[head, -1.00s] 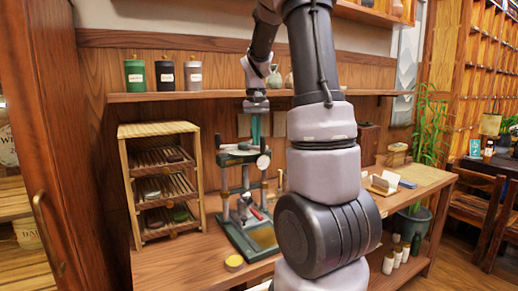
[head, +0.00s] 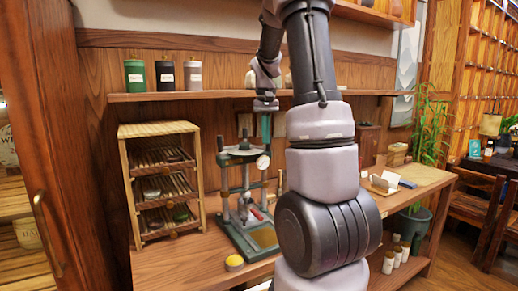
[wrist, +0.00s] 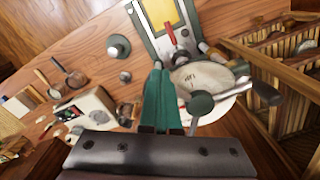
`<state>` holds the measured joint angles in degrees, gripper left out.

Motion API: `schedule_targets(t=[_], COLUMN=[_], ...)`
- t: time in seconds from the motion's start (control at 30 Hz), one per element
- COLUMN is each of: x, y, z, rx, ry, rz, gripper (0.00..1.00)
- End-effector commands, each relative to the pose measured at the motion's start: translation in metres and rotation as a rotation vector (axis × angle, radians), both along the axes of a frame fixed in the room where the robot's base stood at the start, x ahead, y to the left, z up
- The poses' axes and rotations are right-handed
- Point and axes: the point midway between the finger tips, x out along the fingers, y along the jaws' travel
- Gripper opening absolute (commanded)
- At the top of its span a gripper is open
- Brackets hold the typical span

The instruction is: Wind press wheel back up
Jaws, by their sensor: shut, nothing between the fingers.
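The press (head: 247,205) stands on the bench, with a dark green frame and base. Its wheel (head: 238,158) is at the top, a dark crossbar with knobbed ends; a pale round part (head: 263,162) shows at its right. In the wrist view, a dark handle (wrist: 267,94) and a grey-green knob (wrist: 201,103) lie right of my fingers, over a pale disc (wrist: 203,78) with faint lettering. My gripper (head: 266,138) points down above the press's right side. Its teal fingers also show in the wrist view (wrist: 160,72), shut and empty. Whether they touch the wheel is unclear.
A slatted wooden rack (head: 160,185) stands left of the press. A shelf (head: 200,96) with canisters runs behind my arm. My arm hides the bench middle.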

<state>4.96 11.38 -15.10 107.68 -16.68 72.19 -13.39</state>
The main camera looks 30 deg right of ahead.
Motion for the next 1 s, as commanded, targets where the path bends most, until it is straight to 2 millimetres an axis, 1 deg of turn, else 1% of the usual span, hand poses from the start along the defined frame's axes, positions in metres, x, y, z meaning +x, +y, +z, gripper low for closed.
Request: schedule_targets(t=[0.23,0.6,0.9,1.0], x=[0.003,0.018,0.019,0.022], y=[-0.005,-0.029,-0.030,-0.032], z=[0.000,0.000,0.000,0.000], rx=[-0.001,-0.001,0.000,0.000], ry=[0.000,0.000,-0.001,0.000], rz=[-0.002,-0.002,-0.001,-0.001], gripper=[0.00,0.00,0.00,0.00])
